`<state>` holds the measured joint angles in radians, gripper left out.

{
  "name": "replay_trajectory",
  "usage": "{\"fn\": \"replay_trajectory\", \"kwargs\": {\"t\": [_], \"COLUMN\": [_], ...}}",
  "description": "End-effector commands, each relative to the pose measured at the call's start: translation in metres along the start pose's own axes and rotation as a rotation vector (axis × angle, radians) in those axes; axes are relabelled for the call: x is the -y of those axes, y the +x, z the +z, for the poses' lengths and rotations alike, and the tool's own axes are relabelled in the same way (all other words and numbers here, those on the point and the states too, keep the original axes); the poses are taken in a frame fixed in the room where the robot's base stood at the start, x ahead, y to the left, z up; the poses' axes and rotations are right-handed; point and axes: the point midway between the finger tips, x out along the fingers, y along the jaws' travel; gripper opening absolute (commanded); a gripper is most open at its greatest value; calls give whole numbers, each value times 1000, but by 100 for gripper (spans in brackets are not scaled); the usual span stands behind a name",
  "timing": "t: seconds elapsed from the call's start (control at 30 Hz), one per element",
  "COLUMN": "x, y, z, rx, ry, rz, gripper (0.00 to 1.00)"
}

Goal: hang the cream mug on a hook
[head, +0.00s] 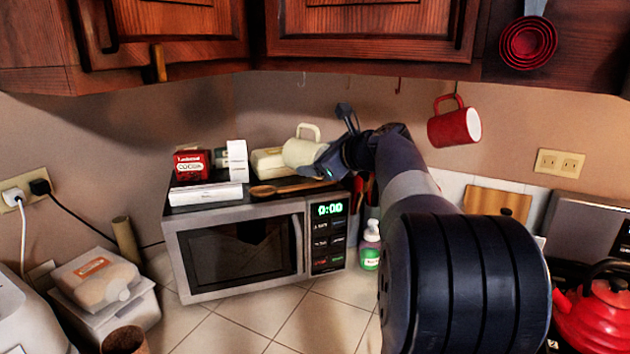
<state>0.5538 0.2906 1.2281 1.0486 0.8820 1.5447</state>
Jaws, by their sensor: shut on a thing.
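The cream mug (298,153) is above the right part of the microwave top, with its handle pointing up. My gripper (326,160) is at the mug's right side and shut on it. The fingertips are partly hidden, and I cannot tell whether the mug still touches the surface below. Small hooks hang under the wall cabinet: a pale hook (302,79) and a red-brown hook (398,85), both bare. A red mug (454,125) hangs from another hook further right.
The microwave (250,245) carries a red cocoa box (191,165), white boxes, a cream container (267,161) and a wooden spoon (290,188). The cabinet (365,35) overhangs from above. A soap bottle (370,247) and red kettle (597,312) stand right.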

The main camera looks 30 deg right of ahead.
Motion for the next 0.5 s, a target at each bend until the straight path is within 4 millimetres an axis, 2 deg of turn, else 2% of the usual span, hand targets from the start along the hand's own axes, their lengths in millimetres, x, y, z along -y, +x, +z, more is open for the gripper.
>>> {"fn": "replay_trajectory", "kwargs": {"t": [0.03, 0.23, 0.37, 0.5], "x": [8, 41, 57, 64], "y": [-4, -18, -26, -28], "z": [11, 40, 53, 56], "rx": [24, 109, 147, 160], "ry": [21, 79, 92, 96], "rz": [-55, -244, -312, -335], "gripper": [37, 37, 37, 37]}}
